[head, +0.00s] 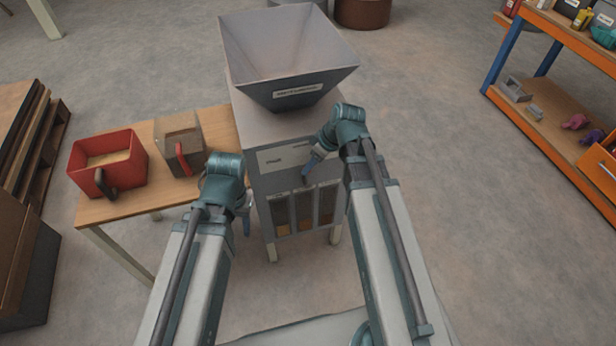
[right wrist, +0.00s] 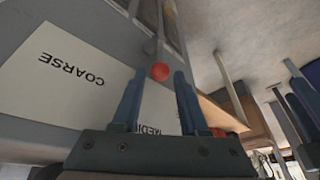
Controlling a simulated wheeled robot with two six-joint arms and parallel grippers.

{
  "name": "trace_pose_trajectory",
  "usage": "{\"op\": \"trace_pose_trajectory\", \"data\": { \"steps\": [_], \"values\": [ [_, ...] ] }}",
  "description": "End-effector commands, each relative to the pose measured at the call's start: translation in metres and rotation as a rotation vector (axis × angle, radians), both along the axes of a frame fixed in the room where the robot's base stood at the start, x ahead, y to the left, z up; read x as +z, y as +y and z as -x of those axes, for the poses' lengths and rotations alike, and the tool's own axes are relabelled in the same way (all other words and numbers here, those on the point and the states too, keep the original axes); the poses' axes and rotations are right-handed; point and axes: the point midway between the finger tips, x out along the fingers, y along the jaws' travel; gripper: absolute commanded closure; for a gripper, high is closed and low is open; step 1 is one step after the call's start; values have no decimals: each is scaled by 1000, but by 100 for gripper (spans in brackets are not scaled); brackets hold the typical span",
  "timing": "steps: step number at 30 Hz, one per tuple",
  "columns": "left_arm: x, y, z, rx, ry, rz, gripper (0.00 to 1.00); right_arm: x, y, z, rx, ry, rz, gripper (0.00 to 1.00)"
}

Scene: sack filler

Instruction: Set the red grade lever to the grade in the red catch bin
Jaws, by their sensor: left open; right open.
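The red bin (head: 128,143) stands on the wooden table at the left, with tan material inside whose grain is too small to tell. The grey sack filler (head: 262,118) stands in the middle with a white label plate (head: 270,160) on its front. In the right wrist view, the plate shows upside down with COARSE (right wrist: 72,68) and a partly covered MEDI... A round red knob (right wrist: 160,72) shows just beyond and between my right fingertips, apparently ungripped. My right gripper (head: 308,170) is open at the front panel. My left gripper (head: 246,212) is open and empty, left of the filler's front.
An orange-and-blue shelf (head: 520,112) is at right. Floor between is clear.

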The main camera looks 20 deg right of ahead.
Motion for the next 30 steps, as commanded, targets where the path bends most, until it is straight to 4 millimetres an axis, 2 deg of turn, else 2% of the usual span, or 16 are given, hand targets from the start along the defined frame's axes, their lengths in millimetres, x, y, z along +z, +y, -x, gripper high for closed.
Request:
{"op": "trace_pose_trajectory", "data": {
  "steps": [1,6,17,24,30],
  "values": [
    [-14,0,0,0,0,0,50,-14,3,-3,2,-1,1,57],
    [-29,0,0,0,0,0,50,-29,8,-7,-1,0,0,57],
    [-30,0,0,0,0,0,50,-30,10,-8,-1,0,0,57],
    [-30,0,0,0,0,0,50,-30,10,-8,-1,0,0,98],
    [-30,0,0,0,0,0,50,-30,10,-8,-1,0,0,100]
  ]
}}
